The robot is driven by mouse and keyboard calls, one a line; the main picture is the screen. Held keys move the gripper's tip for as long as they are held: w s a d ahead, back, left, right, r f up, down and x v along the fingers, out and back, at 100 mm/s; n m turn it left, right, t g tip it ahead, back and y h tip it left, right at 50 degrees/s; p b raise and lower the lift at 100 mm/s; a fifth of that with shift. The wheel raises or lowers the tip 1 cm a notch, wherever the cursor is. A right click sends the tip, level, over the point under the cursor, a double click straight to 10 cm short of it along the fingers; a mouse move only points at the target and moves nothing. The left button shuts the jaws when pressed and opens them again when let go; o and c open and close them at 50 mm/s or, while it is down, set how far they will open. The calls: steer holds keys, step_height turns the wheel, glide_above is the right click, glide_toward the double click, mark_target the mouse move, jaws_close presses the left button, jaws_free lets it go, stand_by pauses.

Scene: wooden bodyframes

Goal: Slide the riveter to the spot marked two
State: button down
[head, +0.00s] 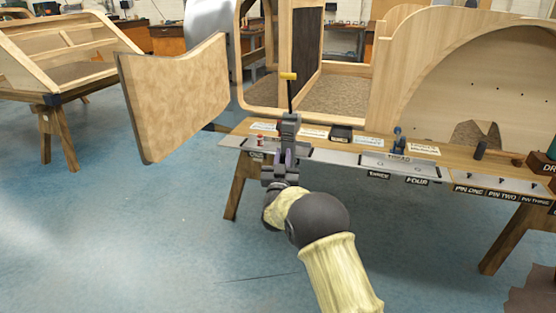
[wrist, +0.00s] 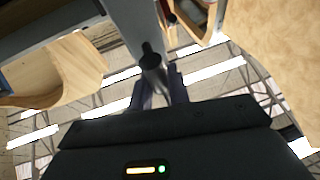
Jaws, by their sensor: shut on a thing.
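The riveter (head: 291,124) appears as a dark upright tool with a thin lever and a yellow handle end (head: 288,76), at the left part of the bench rail. My gripper (head: 289,155) is in front of it, shut on its lower part. In the wrist view, my two fingers (wrist: 160,88) stand on either side of a grey bar with a dark knob (wrist: 150,56). The metal rail (head: 340,158) carries a ONE label (head: 257,155) at its left, and THREE (head: 378,174) and FOUR (head: 417,181) farther right. The label two is not visible; my gripper and arm cover part of the rail.
A small dark blue device (head: 399,141) stands on a plate farther right. Beyond it is a panel marked PIN ONE, PIN TWO and PIN THREE (head: 500,184). A curved wooden panel (head: 175,95) hangs at the left of the bench. Wooden bodyframes rise behind. The blue floor is clear in front.

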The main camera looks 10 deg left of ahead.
steer(key=shift+a, duration=0.1)
steer(key=c, duration=1.3)
jaws_free()
steer(key=shift+c, duration=0.2)
steer(key=shift+s, duration=0.1)
steer(key=p+v, duration=0.2)
steer(key=v, duration=1.5)
steer(key=shift+s+p, duration=0.2)
steer(key=shift+p, duration=0.1)
